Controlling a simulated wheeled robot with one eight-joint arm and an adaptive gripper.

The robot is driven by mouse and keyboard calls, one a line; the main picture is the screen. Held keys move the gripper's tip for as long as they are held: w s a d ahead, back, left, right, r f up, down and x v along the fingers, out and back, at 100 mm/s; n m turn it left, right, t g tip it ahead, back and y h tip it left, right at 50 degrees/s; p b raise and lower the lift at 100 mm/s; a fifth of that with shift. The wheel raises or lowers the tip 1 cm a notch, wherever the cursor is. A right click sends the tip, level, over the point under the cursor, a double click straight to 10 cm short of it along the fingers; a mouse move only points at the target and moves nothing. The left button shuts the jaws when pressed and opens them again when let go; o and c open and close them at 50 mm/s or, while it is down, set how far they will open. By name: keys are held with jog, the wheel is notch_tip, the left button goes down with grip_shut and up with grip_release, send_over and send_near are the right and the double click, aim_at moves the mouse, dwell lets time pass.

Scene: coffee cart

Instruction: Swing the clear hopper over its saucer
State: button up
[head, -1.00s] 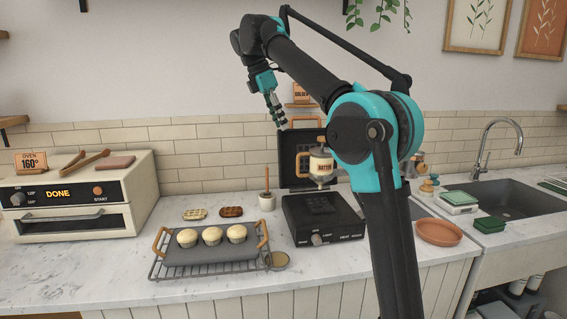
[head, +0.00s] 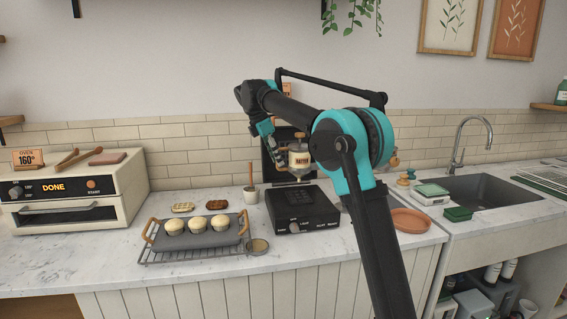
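The clear hopper (head: 299,159), with a label and a wooden knob on top, hangs above the black waffle maker (head: 303,222). My gripper (head: 281,154) points down at the hopper's left side, very close to it; I cannot tell whether it touches. Its fingers are small and dark here, so their opening is unclear. A terracotta saucer (head: 411,220) lies on the counter right of the waffle maker, partly behind my arm. A small round dish (head: 258,246) lies beside the muffin tray; I cannot tell which of the two is the hopper's saucer.
The waffle maker's lid (head: 269,165) stands open behind the hopper. A tray of muffins (head: 205,240) sits on a rack at left, near a white cup (head: 250,195) and two waffles. The oven (head: 75,196) is far left. The sink (head: 485,192) is at right.

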jog(key=shift+w+d+f, duration=0.15)
jog(key=shift+d+f, duration=0.1)
jog(key=shift+f, duration=0.35)
grip_shut()
